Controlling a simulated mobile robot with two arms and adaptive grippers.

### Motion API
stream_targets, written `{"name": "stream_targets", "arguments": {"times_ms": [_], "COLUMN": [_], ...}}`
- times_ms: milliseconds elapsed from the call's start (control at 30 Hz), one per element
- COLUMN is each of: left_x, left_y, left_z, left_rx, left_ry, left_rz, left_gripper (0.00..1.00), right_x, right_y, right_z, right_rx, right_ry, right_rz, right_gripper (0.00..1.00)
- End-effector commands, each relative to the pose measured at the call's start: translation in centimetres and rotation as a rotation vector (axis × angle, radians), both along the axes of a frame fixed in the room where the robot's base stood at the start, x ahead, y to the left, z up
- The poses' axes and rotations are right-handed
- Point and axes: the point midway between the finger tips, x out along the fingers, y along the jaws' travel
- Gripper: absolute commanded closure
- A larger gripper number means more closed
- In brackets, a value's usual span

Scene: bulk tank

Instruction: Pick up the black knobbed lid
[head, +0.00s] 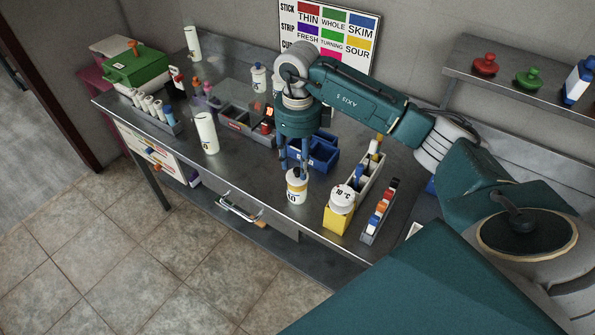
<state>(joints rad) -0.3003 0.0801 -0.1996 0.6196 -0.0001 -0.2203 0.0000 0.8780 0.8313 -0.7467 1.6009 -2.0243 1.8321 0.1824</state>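My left gripper is not in view.
The steel bench (262,165) holds a blue bin (322,155), a yellow block (338,218), a marker rack (380,212) and a white cylinder (206,133). A shelf at upper right carries a red knobbed lid (485,65) and a green one (528,79).

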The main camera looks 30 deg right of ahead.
Motion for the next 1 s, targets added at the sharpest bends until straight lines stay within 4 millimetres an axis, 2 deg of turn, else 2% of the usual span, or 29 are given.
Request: {"name": "stream_targets", "arguments": {"times_ms": [33,200,433,467,633,1000], "left_x": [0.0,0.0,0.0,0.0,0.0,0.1], "left_y": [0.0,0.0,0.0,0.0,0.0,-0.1], "left_z": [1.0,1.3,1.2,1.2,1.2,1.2], "left_rx": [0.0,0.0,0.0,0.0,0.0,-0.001], "left_ry": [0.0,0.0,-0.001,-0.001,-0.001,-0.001], "left_rz": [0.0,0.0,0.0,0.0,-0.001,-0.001], "left_gripper": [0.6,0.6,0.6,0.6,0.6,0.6], "right_x": [-0.1,0.0,0.1,0.1,0.1,0.1], "right_y": [0.1,0.1,0.1,0.1,0.1,0.1], "right_z": [-0.4,-2.2,-2.5,-2.5,-2.5,-2.4], "right_rx": [0.002,0.0,0.0,0.0,0.0,0.001], "right_ry": [0.005,0.001,-0.001,-0.001,-0.001,-0.002], "right_rz": [0.001,0.0,0.001,0.001,0.001,0.001], "right_gripper": [0.6,0.6,0.6,0.64,0.98,1.0]}}
